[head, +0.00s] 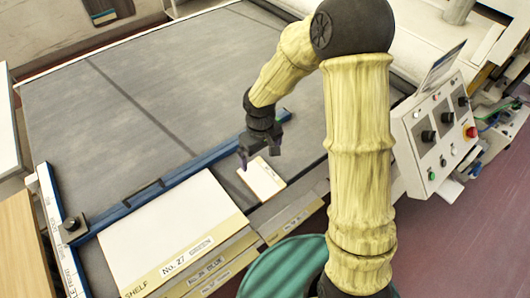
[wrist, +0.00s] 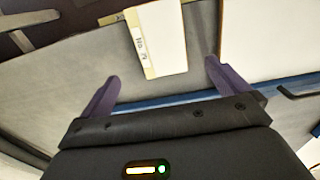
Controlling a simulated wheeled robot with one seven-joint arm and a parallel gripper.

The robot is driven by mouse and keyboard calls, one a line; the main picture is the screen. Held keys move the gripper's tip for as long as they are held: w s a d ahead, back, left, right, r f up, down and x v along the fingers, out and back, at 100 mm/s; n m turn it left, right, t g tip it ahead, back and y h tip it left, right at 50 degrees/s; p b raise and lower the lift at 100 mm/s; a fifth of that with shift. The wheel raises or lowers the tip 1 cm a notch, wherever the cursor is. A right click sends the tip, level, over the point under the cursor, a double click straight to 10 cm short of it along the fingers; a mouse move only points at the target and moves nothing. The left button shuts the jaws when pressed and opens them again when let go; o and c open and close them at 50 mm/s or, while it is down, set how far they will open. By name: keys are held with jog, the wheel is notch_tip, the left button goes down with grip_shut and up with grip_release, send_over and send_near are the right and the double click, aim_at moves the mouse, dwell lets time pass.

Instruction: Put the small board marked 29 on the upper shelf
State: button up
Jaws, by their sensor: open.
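I cannot make out which surface is the upper shelf.
A large white board marked No. 27 (head: 180,225) lies left of the small one; its strip reads SHELF. Labelled edges (head: 290,222) show below. A blue rail (head: 160,190) crosses the bed (head: 150,90). A control box (head: 435,130) stands at right.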

jog(key=s+d+r+m+t, duration=0.2)
jog(key=s+d+r+m, duration=0.4)
jog(key=s+d+r, duration=0.4)
jog(key=s+d, duration=0.1)
jog(key=d, duration=0.1)
jog(key=shift+d+m+t, duration=0.3)
jog(key=shift+d+m, duration=0.1)
